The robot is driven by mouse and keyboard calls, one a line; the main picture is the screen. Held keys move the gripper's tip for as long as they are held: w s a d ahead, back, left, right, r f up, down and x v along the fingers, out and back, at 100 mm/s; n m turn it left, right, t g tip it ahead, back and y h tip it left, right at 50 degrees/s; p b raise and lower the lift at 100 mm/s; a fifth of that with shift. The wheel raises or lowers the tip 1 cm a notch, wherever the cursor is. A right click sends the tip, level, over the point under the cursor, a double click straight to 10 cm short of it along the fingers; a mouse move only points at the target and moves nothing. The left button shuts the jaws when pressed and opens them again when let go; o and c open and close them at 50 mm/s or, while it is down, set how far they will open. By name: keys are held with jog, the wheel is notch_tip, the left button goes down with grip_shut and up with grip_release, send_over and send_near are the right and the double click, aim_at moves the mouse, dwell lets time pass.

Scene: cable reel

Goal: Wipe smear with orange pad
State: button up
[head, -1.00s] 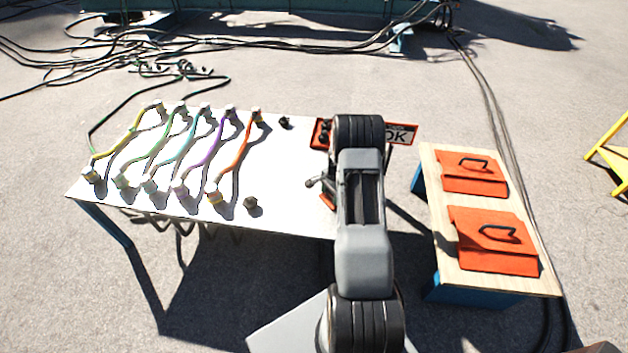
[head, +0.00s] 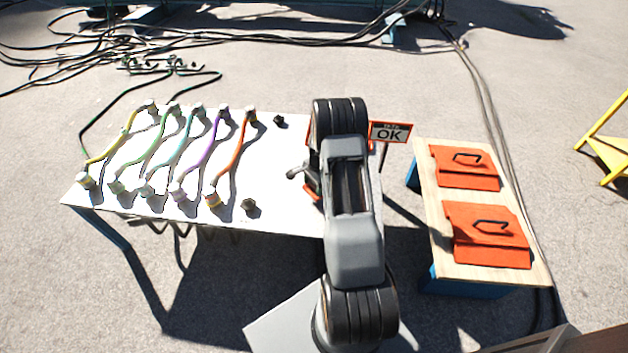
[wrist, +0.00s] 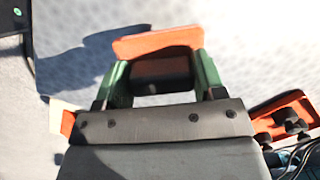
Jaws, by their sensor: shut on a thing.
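In the wrist view, my gripper (wrist: 158,88) has green fingers closed on an orange pad (wrist: 158,43). The pad extends across and beyond the fingertips, over a pale, mottled surface. In the head view my arm covers most of the gripper; a small orange piece (head: 312,190) shows at its left side over the white table (head: 275,170). I cannot make out a distinct smear, and I cannot tell whether the pad touches the surface.
Several coloured cables, including an orange one (head: 237,160), lie across the table's left part. A wooden bench (head: 430,180) holds two orange folded pieces (head: 490,237). An orange box with black knobs (wrist: 285,117) is beside my gripper.

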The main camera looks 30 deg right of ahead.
jog(key=shift+r+p, duration=1)
jog(key=shift+r, duration=0.8)
